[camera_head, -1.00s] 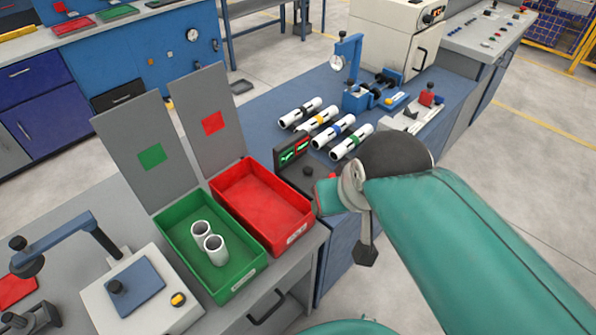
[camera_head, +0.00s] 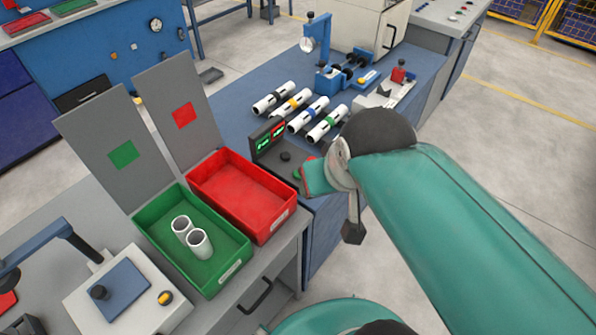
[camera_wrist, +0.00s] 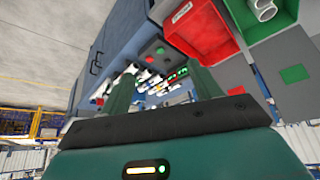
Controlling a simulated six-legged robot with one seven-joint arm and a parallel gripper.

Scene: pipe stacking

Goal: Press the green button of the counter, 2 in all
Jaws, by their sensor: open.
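The counter (camera_head: 268,138) stands at the edge of the blue bench, right of the red bin, with green and red lit digits too small to read. On its base are a black button (camera_head: 286,156) and the green button (camera_head: 297,174), which is partly hidden by my gripper (camera_head: 316,178). Something red shows just behind the gripper. I cannot tell any contact with the button.
A red bin (camera_head: 281,222) is empty, and a green bin (camera_head: 235,266) holds two white pipes (camera_head: 190,237). Several banded white pipes (camera_head: 308,113) lie on the blue bench (camera_head: 232,118) behind the counter. A blue gauge stand (camera_head: 318,40) rises farther back.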

